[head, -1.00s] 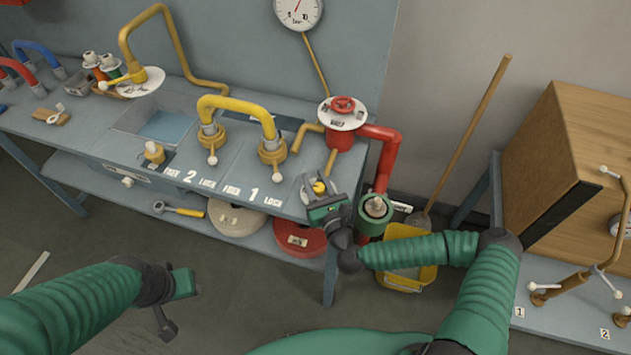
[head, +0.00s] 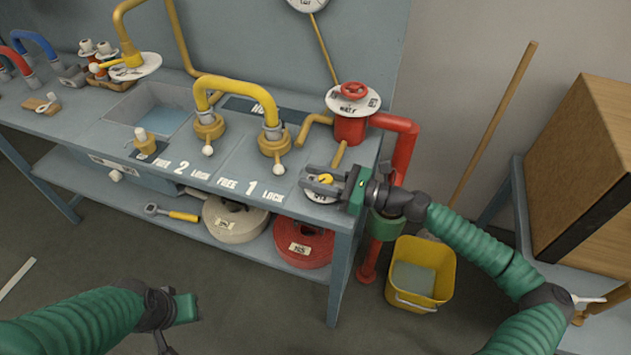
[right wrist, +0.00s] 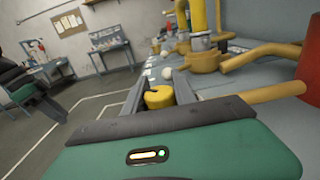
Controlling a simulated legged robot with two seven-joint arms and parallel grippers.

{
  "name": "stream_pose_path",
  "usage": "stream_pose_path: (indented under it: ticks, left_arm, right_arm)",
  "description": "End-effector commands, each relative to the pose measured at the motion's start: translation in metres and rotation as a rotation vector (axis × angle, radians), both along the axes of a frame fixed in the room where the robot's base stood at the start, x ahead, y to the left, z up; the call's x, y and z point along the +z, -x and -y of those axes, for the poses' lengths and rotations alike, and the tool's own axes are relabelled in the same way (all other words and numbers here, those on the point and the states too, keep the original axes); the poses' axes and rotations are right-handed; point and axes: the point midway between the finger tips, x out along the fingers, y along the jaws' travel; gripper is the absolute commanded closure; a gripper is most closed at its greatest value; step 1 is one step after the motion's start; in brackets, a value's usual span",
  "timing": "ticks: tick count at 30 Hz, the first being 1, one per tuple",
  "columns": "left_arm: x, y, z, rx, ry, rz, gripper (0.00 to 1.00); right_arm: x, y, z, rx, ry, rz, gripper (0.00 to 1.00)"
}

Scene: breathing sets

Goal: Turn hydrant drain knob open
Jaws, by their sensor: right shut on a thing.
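The drain knob (head: 325,179) is a small yellow knob on a round white plate (head: 318,197) at the bench's front edge, below the red hydrant (head: 351,129). My right gripper (head: 324,180) reaches it from the right, fingers pointing left, and is shut on it. In the right wrist view the yellow knob (right wrist: 158,97) sits between the two grey fingers. The gripper covers part of the plate, and I cannot read its marks. My left gripper (head: 185,308) hangs low over the floor at bottom left, away from the bench; its finger opening is unclear.
A yellow pipe loop (head: 238,88) with white-tipped levers stands left of the knob. The hydrant's red pipe (head: 404,150) runs down behind my right wrist. A yellow bucket (head: 445,278) stands on the floor to the right, near a leaning wooden handle (head: 497,115).

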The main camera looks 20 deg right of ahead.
Motion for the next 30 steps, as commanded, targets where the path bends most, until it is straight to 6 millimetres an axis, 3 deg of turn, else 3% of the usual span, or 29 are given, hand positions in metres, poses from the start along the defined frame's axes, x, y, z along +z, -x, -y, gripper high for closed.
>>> stream_pose_path:
  ticks: [6, 15, 30]
  left_arm:
    - [0.017, 0.000, 0.000, 0.000, 0.000, 0.001, 0.64]
    - [0.027, 0.000, 0.000, 0.000, 0.000, 0.001, 0.64]
    - [0.029, 0.000, 0.000, 0.000, 0.000, 0.000, 0.64]
  right_arm:
    - [0.004, 0.002, -0.001, 0.192, 0.006, -0.002, 1.00]
    - [0.002, 0.008, -0.004, 0.402, 0.007, 0.001, 1.00]
    - [0.000, 0.012, -0.004, 0.516, 0.006, 0.001, 1.00]
